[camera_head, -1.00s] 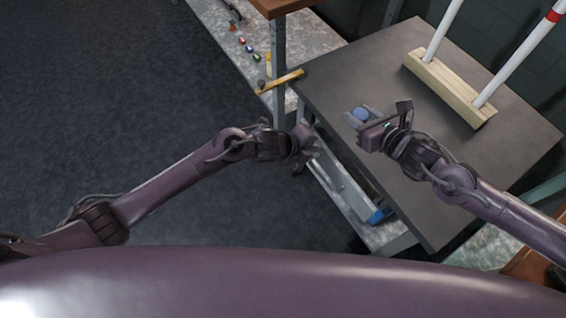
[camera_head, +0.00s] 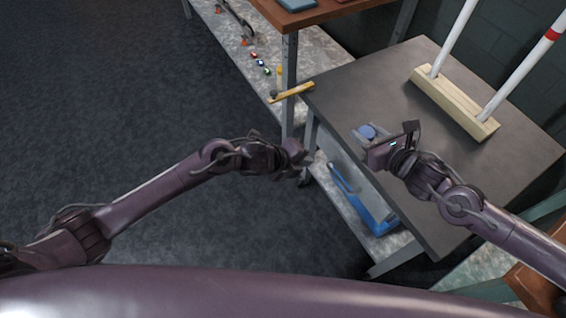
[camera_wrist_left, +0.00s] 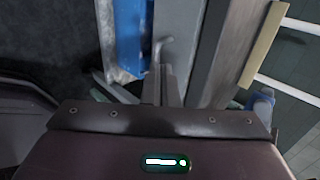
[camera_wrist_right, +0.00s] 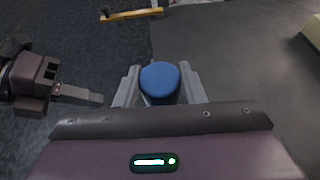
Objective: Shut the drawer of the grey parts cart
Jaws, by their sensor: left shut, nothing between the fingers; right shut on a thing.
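The grey parts cart (camera_head: 465,165) has a dark flat top, with its light grey drawer front (camera_head: 352,166) under the left edge. The drawer front (camera_wrist_left: 176,38) and its bent handle (camera_wrist_left: 158,50) show in the left wrist view. The drawer front lies close to the top's edge; I cannot tell whether a gap remains. My left gripper (camera_head: 304,160) is shut and empty, its fingertips (camera_wrist_left: 168,88) at the drawer front near the handle; contact is unclear. My right gripper (camera_head: 368,142) is shut on a blue rounded object (camera_wrist_right: 160,82) over the cart top's left edge.
A blue bin (camera_head: 378,215) sits on the cart's lower shelf. A wooden block with white poles (camera_head: 455,103) stands on the top. The floor at left is clear.

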